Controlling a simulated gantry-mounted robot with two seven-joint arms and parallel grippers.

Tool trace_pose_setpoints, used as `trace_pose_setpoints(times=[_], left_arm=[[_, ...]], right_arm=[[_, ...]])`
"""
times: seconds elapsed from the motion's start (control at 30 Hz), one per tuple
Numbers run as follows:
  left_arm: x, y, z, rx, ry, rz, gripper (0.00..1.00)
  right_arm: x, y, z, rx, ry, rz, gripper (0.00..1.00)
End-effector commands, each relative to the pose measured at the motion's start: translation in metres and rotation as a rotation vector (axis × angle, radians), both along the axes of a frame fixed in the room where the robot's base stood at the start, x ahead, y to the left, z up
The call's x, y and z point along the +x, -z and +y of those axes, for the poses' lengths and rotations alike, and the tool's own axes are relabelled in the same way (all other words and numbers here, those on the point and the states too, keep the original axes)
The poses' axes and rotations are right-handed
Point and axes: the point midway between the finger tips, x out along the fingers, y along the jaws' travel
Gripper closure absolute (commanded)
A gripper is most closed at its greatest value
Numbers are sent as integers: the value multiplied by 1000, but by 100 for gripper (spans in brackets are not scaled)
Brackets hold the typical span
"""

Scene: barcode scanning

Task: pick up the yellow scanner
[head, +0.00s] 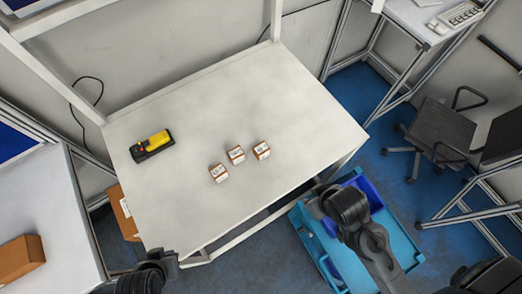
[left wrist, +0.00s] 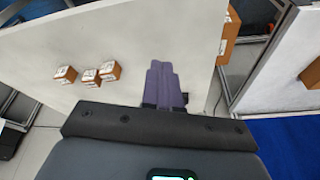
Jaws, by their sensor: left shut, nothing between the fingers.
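The yellow scanner (head: 152,144) lies in the head view near the left edge of the white table (head: 290,90), with black parts and a small red spot. I cannot make it out in the left wrist view. My left gripper (head: 170,260) is low in the head view, by the table's front left corner, well apart from the scanner. In the left wrist view its purple fingers (left wrist: 164,84) are together with nothing between them. My right arm (head: 350,208) is at the table's right front, clear of the scanner; its fingertips cannot be made out.
Three small orange-and-white boxes (head: 235,155) stand mid-table; they also show in the left wrist view (left wrist: 90,76). A blue bin (head: 368,190) on a blue cart (head: 405,245) stands below the right front edge. The tabletop around the scanner is clear.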

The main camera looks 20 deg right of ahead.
Motion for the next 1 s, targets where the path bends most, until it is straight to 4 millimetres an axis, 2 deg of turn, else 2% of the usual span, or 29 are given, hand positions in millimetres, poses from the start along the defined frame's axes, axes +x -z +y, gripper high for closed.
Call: trace_pose_setpoints(times=[0.3, 0.37, 0.87, 1.0], left_arm=[[0, 0, 0, 0, 0, 0, 100], [0, 0, 0, 0, 0, 0, 92], [0, 0, 0, 0, 0, 0, 16], [0, 0, 0, 0, 0, 0, 15]], right_arm=[[0, 0, 2, 6, 3, 0, 57], [0, 0, 2, 6, 3, 0, 57], [0, 0, 0, -1, -1, 0, 57], [0, 0, -1, -4, -3, 0, 57]])
